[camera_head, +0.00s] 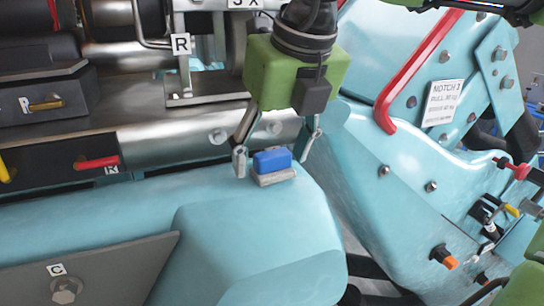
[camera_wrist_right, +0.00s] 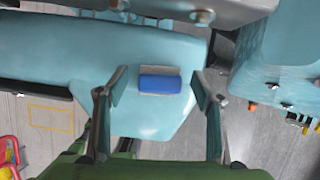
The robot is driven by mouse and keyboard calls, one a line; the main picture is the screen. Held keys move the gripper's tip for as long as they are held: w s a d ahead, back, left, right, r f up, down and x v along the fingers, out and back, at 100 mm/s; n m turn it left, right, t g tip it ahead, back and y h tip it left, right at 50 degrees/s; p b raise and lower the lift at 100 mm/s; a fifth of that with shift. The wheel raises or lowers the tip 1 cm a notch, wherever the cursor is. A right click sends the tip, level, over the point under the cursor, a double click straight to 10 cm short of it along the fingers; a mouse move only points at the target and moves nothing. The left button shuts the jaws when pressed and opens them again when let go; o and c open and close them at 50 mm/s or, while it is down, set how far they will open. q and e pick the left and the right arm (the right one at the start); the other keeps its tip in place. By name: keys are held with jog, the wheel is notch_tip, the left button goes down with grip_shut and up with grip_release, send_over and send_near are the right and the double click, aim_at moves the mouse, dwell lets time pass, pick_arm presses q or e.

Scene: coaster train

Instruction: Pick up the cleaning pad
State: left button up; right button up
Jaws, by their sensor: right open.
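The cleaning pad (camera_head: 272,164) is a small block with a blue top and a grey-beige lower part. It rests on the light-blue casing (camera_head: 240,215), near its right end. My right gripper (camera_head: 275,160) is open, with its fingers pointing down on either side of the pad. In the right wrist view the pad (camera_wrist_right: 160,83) lies between and a little beyond the two open fingers (camera_wrist_right: 159,90), with a gap on each side. No clear contact shows. My left gripper cannot be made out in the head view.
A steel cylinder and bracket labelled R (camera_head: 181,44) stand behind the casing. A red bar (camera_head: 418,70) and a NOTCH 3 plate (camera_head: 443,103) are on the blue panel at right. A red-handled lever (camera_head: 98,162) is at left. A grey plate marked C (camera_head: 90,270) is in front.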

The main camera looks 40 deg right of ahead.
jog(key=shift+w+f, duration=0.2)
jog(key=shift+f, duration=0.1)
jog(key=shift+s, duration=0.15)
jog(key=c, duration=0.4)
pick_arm(q)
jog(key=shift+s, duration=0.4)
pick_arm(e)
jog(key=c, duration=0.8)
jog(key=shift+r, duration=0.15)
jog(key=shift+r, duration=0.6)
pick_arm(q)
jog(key=shift+w+f+b, duration=0.15)
jog(key=shift+f+b, duration=0.6)
jog(key=shift+b, duration=0.1)
pick_arm(e)
jog(key=s+a+r, duration=0.2)
jog(key=s+r, duration=0.1)
jog(key=r, duration=0.1)
jog(key=s+a+r, duration=0.3)
jog(key=s, duration=0.1)
jog(key=s+a+r, duration=0.3)
jog(key=s+r, duration=0.1)
jog(key=shift+s+a+r, duration=0.1)
jog(key=shift+s+r, duration=0.15)
jog(key=shift+r, duration=0.1)
